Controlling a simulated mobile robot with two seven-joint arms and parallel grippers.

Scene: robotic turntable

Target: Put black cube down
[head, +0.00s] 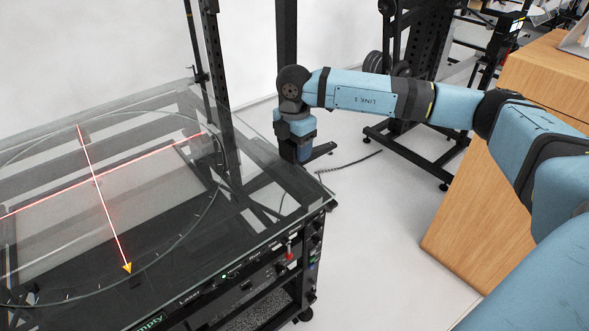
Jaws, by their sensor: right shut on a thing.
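My right gripper (303,157) hangs downward from the blue arm just past the turntable's right edge. It is shut on a dark thing, taken to be the black cube; its outline does not stand out from the dark gripper parts. The glass turntable (165,262) fills the left side. A red laser cross (95,178) lies on its round plate, with a yellow arrow mark at the near end. I see no object standing on the glass. My left gripper is out of view.
A black post (217,60) rises at the turntable's back edge, near my right gripper. A black rack (425,60) stands behind the arm. A wooden cabinet (480,220) stands at the right. A cable lies on the pale floor. The glass top is clear.

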